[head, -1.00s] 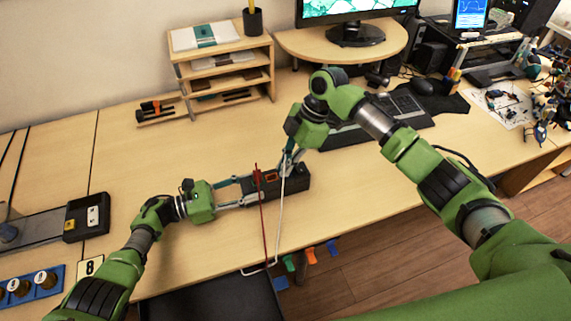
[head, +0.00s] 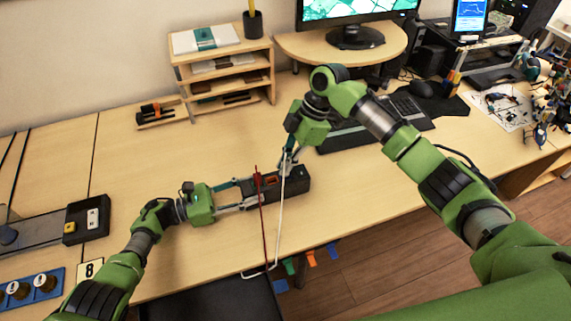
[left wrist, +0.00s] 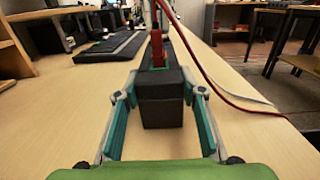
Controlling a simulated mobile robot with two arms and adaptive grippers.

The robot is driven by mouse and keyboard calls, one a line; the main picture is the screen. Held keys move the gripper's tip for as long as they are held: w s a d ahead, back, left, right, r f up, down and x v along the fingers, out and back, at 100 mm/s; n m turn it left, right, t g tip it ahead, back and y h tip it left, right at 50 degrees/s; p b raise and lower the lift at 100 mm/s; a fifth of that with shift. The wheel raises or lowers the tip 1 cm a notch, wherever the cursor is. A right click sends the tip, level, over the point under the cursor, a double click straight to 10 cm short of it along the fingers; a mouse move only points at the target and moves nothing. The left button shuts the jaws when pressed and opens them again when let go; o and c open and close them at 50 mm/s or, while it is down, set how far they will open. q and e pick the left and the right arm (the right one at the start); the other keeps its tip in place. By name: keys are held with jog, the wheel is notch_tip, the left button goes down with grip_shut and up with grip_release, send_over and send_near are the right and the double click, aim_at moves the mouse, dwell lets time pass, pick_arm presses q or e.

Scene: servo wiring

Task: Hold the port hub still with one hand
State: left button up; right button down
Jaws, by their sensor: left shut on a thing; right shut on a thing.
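The port hub (head: 292,186) is a long black box lying on the desk, and it also shows in the left wrist view (left wrist: 162,110). My left gripper (head: 243,193) is shut on the hub's left end, one finger on each side. A red plug (head: 257,181) stands upright at the hub's top, with a red cable (head: 264,230) hanging down over the desk edge. My right gripper (head: 287,158) points down over the hub's right half and is shut on the upper end of a white cable (head: 281,215). Its fingers hide the plug, and I cannot tell whether it is seated.
A keyboard (head: 350,136) lies behind my right gripper. A wooden shelf (head: 225,70) stands at the back. A black tray (head: 215,300) is below the front edge, beside several coloured tags (head: 310,258).

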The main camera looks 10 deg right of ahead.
jog(key=shift+r, duration=0.8)
jog(key=shift+r, duration=1.9)
pick_arm(q)
jog(key=o, duration=1.3)
jog(key=a, duration=0.4)
jog(key=s+a, duration=0.1)
jog(key=a, duration=0.2)
jog(key=s+a, duration=0.1)
jog(key=a, duration=0.3)
jog(key=shift+a, duration=0.45)
